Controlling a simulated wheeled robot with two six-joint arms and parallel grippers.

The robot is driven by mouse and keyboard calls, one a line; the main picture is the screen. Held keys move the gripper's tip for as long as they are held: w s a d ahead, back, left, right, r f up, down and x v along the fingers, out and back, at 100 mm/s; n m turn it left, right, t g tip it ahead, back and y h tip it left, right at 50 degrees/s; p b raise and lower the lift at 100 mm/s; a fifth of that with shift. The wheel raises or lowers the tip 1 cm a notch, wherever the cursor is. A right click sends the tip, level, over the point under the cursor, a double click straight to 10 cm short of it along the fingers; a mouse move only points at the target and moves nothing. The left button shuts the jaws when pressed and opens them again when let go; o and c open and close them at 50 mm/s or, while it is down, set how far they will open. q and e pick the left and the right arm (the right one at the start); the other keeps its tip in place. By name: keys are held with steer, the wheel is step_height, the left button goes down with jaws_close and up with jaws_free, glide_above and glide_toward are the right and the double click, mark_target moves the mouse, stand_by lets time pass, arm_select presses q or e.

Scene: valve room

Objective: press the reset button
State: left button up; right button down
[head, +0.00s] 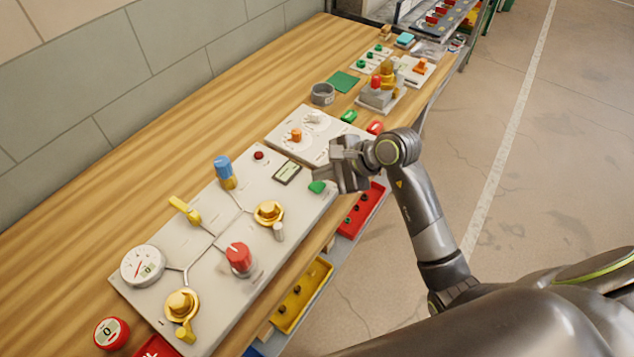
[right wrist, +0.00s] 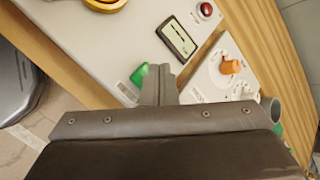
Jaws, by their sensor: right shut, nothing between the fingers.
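A long light-grey valve panel (head: 213,213) lies on the wooden bench. A green button (head: 317,187) sits at its right end, and in the right wrist view the green button (right wrist: 138,75) is partly hidden behind my fingers. A small red round piece (head: 259,155) is near the panel's far edge; it also shows in the right wrist view (right wrist: 206,9). I cannot read a reset label on either. My right gripper (head: 331,173) is shut and empty, right beside the green button; I cannot tell whether it touches. My left gripper is not in view.
The panel also carries a dark display (head: 287,172), a blue knob (head: 223,168), a red knob (head: 239,257), yellow valves and a gauge (head: 142,266). A smaller panel (head: 312,135) with an orange knob lies beyond. Red (head: 358,212) and yellow bins (head: 302,295) stand below the bench edge.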

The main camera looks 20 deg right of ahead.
mark_target(322, 186)
steer(key=shift+r+p, duration=1.3)
steer(key=shift+r, duration=1.2)
